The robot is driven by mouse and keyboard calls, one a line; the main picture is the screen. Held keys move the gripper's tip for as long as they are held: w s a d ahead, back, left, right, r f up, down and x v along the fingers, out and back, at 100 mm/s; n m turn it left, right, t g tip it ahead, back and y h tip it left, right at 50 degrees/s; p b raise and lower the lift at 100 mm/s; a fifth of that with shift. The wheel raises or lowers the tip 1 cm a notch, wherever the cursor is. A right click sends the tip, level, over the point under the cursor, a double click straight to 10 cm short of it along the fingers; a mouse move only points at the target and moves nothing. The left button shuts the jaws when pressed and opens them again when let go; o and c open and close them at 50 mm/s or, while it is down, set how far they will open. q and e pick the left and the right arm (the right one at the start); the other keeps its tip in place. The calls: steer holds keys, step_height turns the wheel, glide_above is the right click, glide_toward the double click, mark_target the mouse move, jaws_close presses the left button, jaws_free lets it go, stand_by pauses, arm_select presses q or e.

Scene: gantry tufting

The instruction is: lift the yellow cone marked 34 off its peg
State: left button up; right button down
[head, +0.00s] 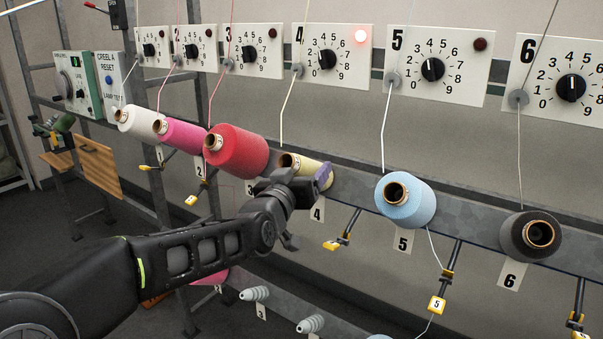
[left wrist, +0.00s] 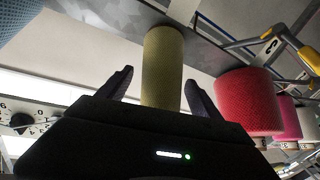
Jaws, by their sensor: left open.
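The yellow cone (head: 309,167) sits on the creel rail above the tag 4, partly hidden behind my left gripper. No 34 is legible on it. My left gripper (head: 301,181) is open at the cone. In the left wrist view the yellow cone (left wrist: 162,62) stands between the two dark fingers (left wrist: 160,88), one on each side, with gaps visible. Its near end is hidden behind the gripper body. The peg inside it cannot be seen. My right gripper is not in view.
A red cone (head: 238,152) is close on the left, with pink and white ones beyond. A blue cone (head: 408,200) and a black cone (head: 530,236) stand to the right. A pale thread rises toward panel 4 (head: 330,55), whose red lamp is lit.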

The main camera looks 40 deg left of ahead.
arm_select(q)
steer(key=shift+c, duration=0.4)
jaws_close()
stand_by(0.9)
steer(key=shift+s+r, duration=0.15)
steer(key=shift+r, duration=0.05)
steer(key=shift+s+r, duration=0.2)
steer(key=shift+s, duration=0.1)
steer(key=shift+s+r, duration=0.1)
steer(key=shift+r, duration=0.05)
stand_by(0.3)
steer(key=shift+s+r, duration=0.1)
steer(key=shift+s, duration=0.05)
steer(key=s+r+p, duration=0.1)
steer(key=s+r, duration=0.6)
steer(key=s, duration=0.3)
steer(key=shift+s+d+p, duration=0.15)
steer(key=shift+s+p, duration=0.1)
steer(key=shift+p, duration=0.1)
stand_by(0.8)
